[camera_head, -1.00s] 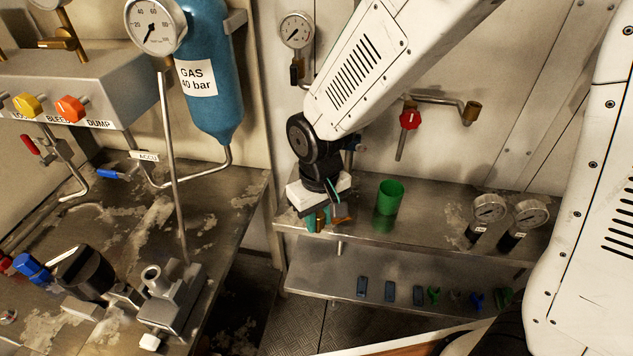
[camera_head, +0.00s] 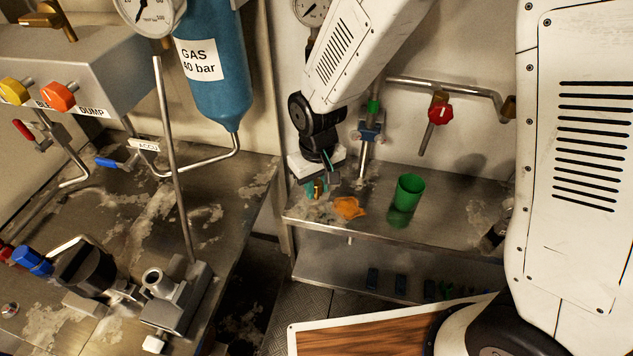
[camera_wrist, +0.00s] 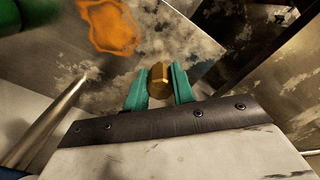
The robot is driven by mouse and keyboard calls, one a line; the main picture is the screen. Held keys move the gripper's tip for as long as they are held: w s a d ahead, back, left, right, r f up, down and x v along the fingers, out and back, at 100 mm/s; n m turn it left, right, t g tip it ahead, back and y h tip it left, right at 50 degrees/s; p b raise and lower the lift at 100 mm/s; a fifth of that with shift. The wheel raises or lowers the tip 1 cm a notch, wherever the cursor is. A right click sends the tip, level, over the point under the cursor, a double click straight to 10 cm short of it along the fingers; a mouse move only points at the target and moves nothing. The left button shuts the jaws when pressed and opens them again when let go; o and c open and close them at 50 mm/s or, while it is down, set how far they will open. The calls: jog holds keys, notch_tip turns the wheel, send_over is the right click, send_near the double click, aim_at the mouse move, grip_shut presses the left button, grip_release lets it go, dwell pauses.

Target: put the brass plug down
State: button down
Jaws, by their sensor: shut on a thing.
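The brass plug (camera_wrist: 159,74) is between the two green fingers of my gripper (camera_wrist: 160,85) in the wrist view. The fingers are shut on it from both sides. In the head view my gripper (camera_head: 318,188) hangs low at the left end of the steel shelf (camera_head: 455,200), with the brass plug (camera_head: 319,187) showing small between the fingertips. I cannot tell whether the plug touches the shelf.
An orange patch (camera_head: 349,207) lies on the shelf just right of my gripper; a green cup (camera_head: 408,192) stands beyond it. A lower shelf (camera_head: 335,270) runs below. The left bench (camera_head: 225,210) is across a gap.

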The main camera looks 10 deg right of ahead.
aim_at(318, 183)
jog(key=shift+d, duration=0.15)
jog(key=shift+f, duration=0.15)
jog(key=c, duration=1.2)
grip_release()
jog(key=shift+o, duration=0.2)
notch_tip(318, 183, up, 12)
jog(key=shift+r, duration=0.25)
